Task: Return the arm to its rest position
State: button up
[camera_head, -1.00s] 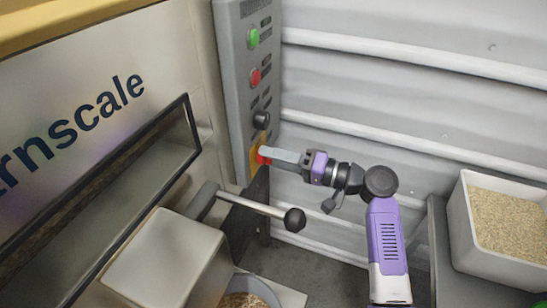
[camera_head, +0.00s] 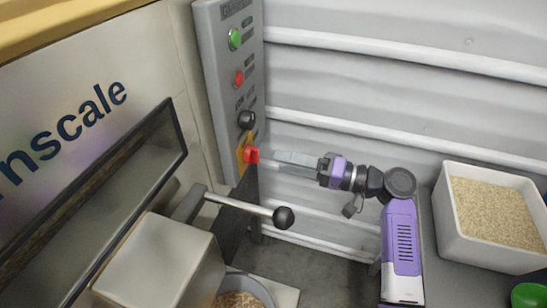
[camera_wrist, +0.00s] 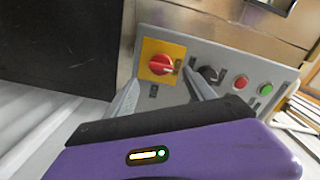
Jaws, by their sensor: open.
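My gripper (camera_head: 272,161) reaches left from the purple arm, toward the grey control panel (camera_head: 228,58). In the wrist view its two grey fingers (camera_wrist: 160,95) are spread apart with nothing between them. The red rotary switch on a yellow plate (camera_head: 250,155) sits low on the panel, just beyond the fingertips. It also shows in the wrist view (camera_wrist: 162,65), where its red knob is in plain sight between and beyond the fingers. Whether a fingertip touches the switch cannot be told.
A lever with a black ball end (camera_head: 284,217) juts out below my gripper. A white bin of grain (camera_head: 455,235) and a green bowl (camera_head: 528,296) stand at the right. A bucket (camera_head: 262,287) sits below the hopper. The ribbed wall (camera_head: 400,90) is behind my arm.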

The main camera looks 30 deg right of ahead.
jog(key=shift+s+d, duration=0.3)
dwell(0.4)
